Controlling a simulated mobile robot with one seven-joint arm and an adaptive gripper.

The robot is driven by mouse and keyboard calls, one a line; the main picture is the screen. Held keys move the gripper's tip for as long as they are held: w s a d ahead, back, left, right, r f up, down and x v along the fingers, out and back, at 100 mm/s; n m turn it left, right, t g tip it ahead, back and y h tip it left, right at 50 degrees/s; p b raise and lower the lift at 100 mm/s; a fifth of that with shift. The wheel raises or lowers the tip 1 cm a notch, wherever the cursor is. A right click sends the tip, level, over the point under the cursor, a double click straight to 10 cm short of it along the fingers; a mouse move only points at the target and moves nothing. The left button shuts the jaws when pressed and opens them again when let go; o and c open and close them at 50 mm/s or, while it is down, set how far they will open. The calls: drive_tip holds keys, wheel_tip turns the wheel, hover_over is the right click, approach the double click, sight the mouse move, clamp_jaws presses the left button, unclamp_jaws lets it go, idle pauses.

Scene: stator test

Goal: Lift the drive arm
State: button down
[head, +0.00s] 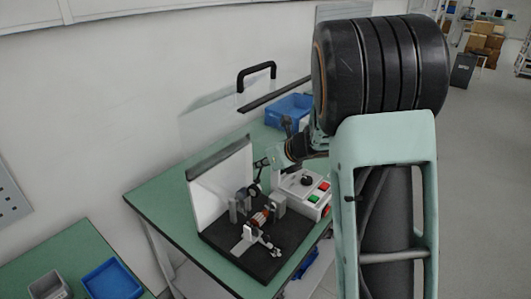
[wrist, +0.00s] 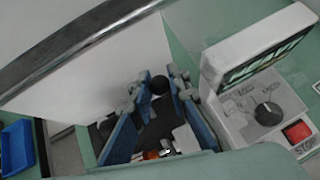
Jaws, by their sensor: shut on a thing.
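The stator test rig stands on a black base plate (head: 262,262) on the green table, with a copper-and-red rotor part (head: 261,217) between grey blocks. The drive arm has a black round knob (wrist: 160,85), seen between my fingers in the wrist view; in the head view the knob (head: 254,190) is small and dark. My gripper (wrist: 158,82) is shut on the drive arm near this knob. In the head view my gripper (head: 260,168) is above the rig, in front of the white upright panel (head: 222,186). The lower drive arm is partly hidden by my fingers.
A control box (head: 303,190) with green and red buttons stands right of the rig; its STOP button (wrist: 297,132) shows in the wrist view. A clear cover with a black handle (head: 257,72) is raised behind. A blue bin (head: 288,110) is at the back.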

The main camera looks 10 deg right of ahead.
drive_tip(key=shift+w+a+r+g+p, duration=0.2)
drive_tip(key=shift+g+p, duration=0.1)
drive_tip(key=shift+p, duration=0.8)
drive_tip(key=shift+w+f+h+p, duration=0.1)
drive_tip(key=shift+f+h+p, duration=0.05)
drive_tip(key=shift+h+p, duration=0.2)
drive_tip(key=c, duration=1.8)
unclamp_jaws()
drive_tip(key=shift+a, duration=0.1)
drive_tip(key=shift+c, duration=0.2)
drive_tip(key=v, duration=1.2)
